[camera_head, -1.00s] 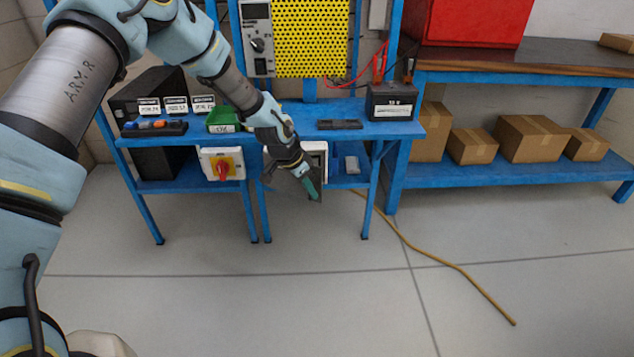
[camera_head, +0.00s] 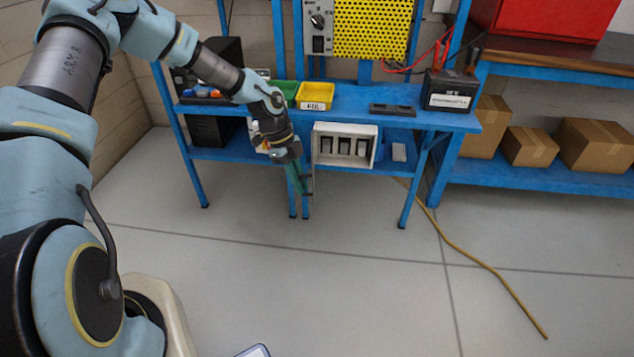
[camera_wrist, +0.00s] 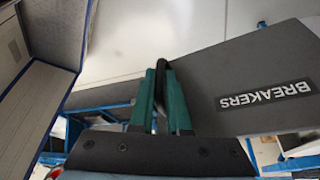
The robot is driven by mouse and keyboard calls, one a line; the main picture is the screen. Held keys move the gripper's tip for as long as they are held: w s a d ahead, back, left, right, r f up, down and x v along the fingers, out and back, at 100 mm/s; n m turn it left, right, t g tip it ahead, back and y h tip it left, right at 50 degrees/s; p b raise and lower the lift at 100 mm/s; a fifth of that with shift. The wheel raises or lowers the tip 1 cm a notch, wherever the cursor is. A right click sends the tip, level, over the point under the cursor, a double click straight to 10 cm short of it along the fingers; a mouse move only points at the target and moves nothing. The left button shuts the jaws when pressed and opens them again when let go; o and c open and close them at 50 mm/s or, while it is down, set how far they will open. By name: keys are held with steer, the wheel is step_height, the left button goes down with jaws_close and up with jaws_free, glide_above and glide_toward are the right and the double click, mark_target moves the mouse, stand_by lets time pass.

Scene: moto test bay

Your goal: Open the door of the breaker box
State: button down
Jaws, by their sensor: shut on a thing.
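The breaker box (camera_head: 374,148) is a white open-fronted case under the blue bench top, with several dark breakers showing inside. Its grey door (camera_wrist: 225,70), labelled BREAKERS, fills the right of the wrist view and is swung out from the box. In the head view the door is mostly hidden or edge-on by my gripper. My gripper (camera_head: 302,188) is left of and in front of the box opening. In the wrist view its green fingers (camera_wrist: 160,78) are closed on a dark handle (camera_wrist: 161,80) at the door's edge.
A yellow bin (camera_head: 315,92) and a black battery (camera_head: 449,92) stand on the blue bench (camera_head: 345,99). Bench legs stand close to my gripper. A yellow cable (camera_head: 480,262) lies on the floor at right.

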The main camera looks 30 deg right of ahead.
steer(key=shift+w+a+m+y+b, duration=0.2)
steer(key=shift+w+a+m, duration=0.35)
steer(key=shift+w+a, duration=0.45)
steer(key=shift+w+a+m+y+b, duration=0.2)
steer(key=shift+w+a+m, duration=0.45)
steer(key=shift+w, duration=0.5)
steer(key=shift+a, duration=0.1)
steer(key=c, duration=1.2)
jaws_free()
steer(key=shift+r, duration=0.1)
steer(key=b+v, duration=0.1)
steer(key=v, duration=0.9)
steer(key=shift+w+r+b, duration=0.25)
steer(key=shift+b, duration=0.1)
